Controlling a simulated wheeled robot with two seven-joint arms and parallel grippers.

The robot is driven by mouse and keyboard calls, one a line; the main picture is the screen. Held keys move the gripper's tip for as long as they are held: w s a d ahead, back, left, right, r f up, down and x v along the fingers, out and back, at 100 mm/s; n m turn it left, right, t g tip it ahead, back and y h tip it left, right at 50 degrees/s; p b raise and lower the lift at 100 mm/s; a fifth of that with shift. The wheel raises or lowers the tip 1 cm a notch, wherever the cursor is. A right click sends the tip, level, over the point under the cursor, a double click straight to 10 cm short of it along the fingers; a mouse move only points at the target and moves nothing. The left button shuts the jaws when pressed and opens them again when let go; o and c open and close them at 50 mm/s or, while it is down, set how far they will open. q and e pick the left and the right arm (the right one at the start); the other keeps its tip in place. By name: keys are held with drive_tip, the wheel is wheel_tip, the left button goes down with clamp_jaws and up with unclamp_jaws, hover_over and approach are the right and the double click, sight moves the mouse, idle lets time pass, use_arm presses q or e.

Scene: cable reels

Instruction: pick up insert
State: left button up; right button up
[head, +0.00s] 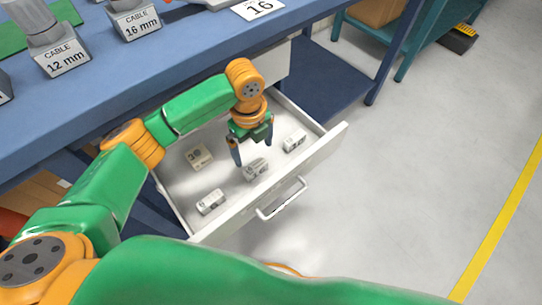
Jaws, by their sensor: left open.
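Several small inserts lie in an open white drawer (322,149). A grey insert (256,169) lies near the middle, just below my left gripper. A white insert (294,140) lies to the right, another white insert (211,202) at the front left, and a beige insert (200,157) at the back left. The markings on them are too small to read. My left gripper (254,150) points down into the drawer, open and empty, its fingers above and beside the grey insert. I cannot tell whether they touch it. My right gripper is not in view.
A blue workbench (185,62) stands above the drawer, with blocks labelled 12 mm (62,60) and 16 mm (137,25) on it. The drawer handle (283,200) sticks out in front. Grey floor on the right is clear up to a yellow line (497,222).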

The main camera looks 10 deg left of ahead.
sight(255, 166)
use_arm(q)
drive_tip(key=f, duration=0.2)
drive_tip(key=f+b, duration=0.1)
drive_tip(key=f, duration=0.4)
drive_tip(key=shift+s+d+b, duration=0.1)
drive_tip(key=shift+s+b, duration=0.15)
drive_tip(key=shift+b, duration=0.15)
drive_tip(key=c, duration=1.1)
drive_tip(key=shift+r, duration=0.15)
